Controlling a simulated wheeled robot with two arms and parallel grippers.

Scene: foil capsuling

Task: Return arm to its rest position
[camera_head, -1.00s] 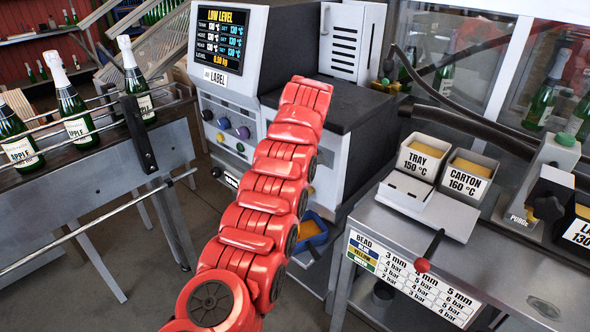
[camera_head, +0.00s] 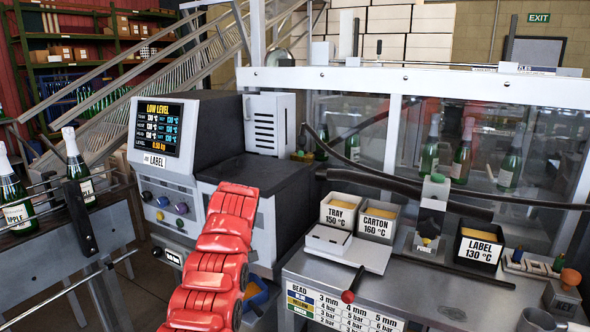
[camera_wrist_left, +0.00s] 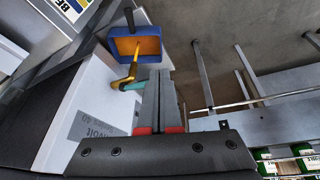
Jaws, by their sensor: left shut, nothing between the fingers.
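A red segmented arm of mine (camera_head: 215,260) rises from the bottom of the head view in front of the grey machine with the LOW LEVEL screen (camera_head: 159,128). No gripper shows at its end in that view. In the left wrist view, my left gripper (camera_wrist_left: 160,78) has its two grey fingers together with nothing between them. A blue tray with an orange inside (camera_wrist_left: 136,44) is just beyond the fingertips. A yellow bent nozzle (camera_wrist_left: 126,80) and a teal piece are close beside the fingers on the left; contact cannot be told. My right gripper is not in view.
Green bottles (camera_head: 77,165) stand on a railed conveyor at left. A metal bench (camera_head: 400,285) at right carries a TRAY bin (camera_head: 340,214), a CARTON bin (camera_head: 379,222) and a LABEL bin (camera_head: 480,252). A glazed enclosure stands behind.

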